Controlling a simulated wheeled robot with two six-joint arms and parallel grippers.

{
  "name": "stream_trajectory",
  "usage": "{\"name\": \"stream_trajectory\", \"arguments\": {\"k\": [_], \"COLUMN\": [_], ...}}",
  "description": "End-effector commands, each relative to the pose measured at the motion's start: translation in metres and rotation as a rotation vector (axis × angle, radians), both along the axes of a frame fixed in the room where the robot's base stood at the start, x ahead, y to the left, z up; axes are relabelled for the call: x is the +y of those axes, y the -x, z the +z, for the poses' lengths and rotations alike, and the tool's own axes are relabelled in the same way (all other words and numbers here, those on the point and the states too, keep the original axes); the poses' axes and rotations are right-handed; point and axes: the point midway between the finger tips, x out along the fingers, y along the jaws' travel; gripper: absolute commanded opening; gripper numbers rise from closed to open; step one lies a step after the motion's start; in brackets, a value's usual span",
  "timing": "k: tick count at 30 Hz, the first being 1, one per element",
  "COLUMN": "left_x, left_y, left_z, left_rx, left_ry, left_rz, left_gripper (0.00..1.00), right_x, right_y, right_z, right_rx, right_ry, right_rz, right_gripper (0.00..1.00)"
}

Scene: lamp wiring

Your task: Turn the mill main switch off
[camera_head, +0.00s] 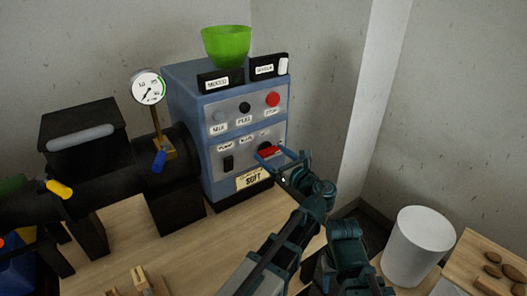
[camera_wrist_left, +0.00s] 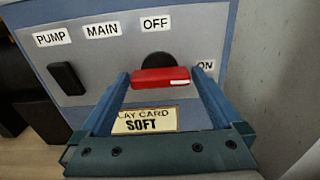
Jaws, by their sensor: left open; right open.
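The main switch on the blue mill cabinet has a red handle (camera_wrist_left: 160,78) on a round black base (camera_wrist_left: 159,59). In the left wrist view the handle lies level, with its white mark at the right end, toward the ON label (camera_wrist_left: 205,66). The OFF label (camera_wrist_left: 155,24) is above it. The handle (camera_head: 268,150) also shows in the head view. My left gripper (camera_wrist_left: 163,82) is open, its fingers on either side of the handle; I cannot tell whether they touch it. It also shows in the head view (camera_head: 272,156). I cannot make out my right gripper.
A black pump switch (camera_wrist_left: 66,78) sits left of the main switch, and a card marked SOFT (camera_wrist_left: 146,120) is below. The cabinet also carries a red stop button (camera_head: 273,99) and a green bowl (camera_head: 226,45). A gauge (camera_head: 148,87) stands left. A white cylinder (camera_head: 419,247) stands right.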

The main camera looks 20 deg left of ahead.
Motion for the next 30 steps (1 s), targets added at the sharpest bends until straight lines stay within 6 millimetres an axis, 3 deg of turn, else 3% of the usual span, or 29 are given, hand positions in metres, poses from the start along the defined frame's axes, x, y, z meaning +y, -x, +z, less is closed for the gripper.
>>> {"name": "stream_trajectory", "arguments": {"k": [6, 7, 18, 30], "left_x": [-0.0002, -0.0002, -0.0001, -0.0001], "left_y": [-0.0001, -0.0001, 0.0000, -0.0002], "left_z": [0.0000, 0.0000, 0.0000, 0.0000], "left_rx": [0.000, 0.000, 0.000, -0.087], "left_ry": [0.000, 0.000, 0.000, 0.068], "left_rz": [-0.001, -0.001, 0.000, 0.000], "left_gripper": [1.00, 0.96, 0.32, 0.32], "right_x": [-0.0002, -0.0002, -0.0001, -0.0001], "right_y": [0.0002, 0.0002, 0.0001, 0.0001], "right_z": [0.0000, 0.0000, 0.0000, 0.0000], "right_rx": [0.000, 0.000, 0.000, 0.000], "right_ry": [0.000, 0.000, 0.000, 0.000], "right_rz": [0.000, 0.000, 0.000, 0.000], "right_gripper": [0.50, 0.50, 0.50, 0.50]}}
